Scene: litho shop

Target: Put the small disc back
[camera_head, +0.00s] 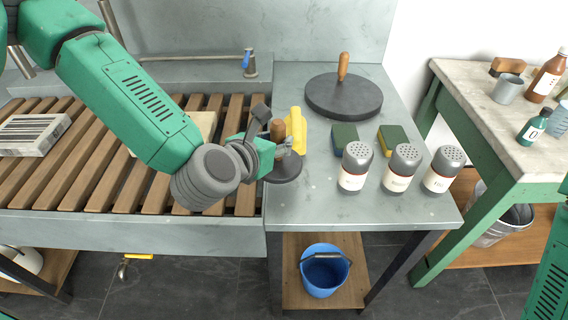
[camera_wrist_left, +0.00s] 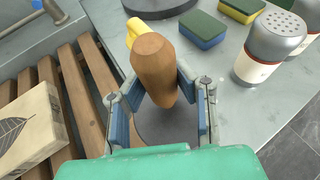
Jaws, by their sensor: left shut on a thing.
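The small disc (camera_head: 283,171) is dark and round with an upright wooden handle (camera_wrist_left: 155,65). It is at the left edge of the grey counter, beside the slatted rack; I cannot tell whether it touches the counter. My left gripper (camera_head: 277,136) is shut on the handle, with a finger on each side of it in the left wrist view (camera_wrist_left: 158,88). The gripper's body hides part of the disc there. A larger dark disc (camera_head: 330,100) with its own wooden handle lies farther back on the counter. My right gripper is not in view.
A yellow object (camera_head: 298,127) stands just behind the small disc. Two sponges (camera_head: 345,139) and several shakers (camera_head: 355,168) are to the right. The wooden slatted rack (camera_head: 100,180) holds stone blocks (camera_head: 30,135). A blue bucket (camera_head: 324,275) stands below the counter.

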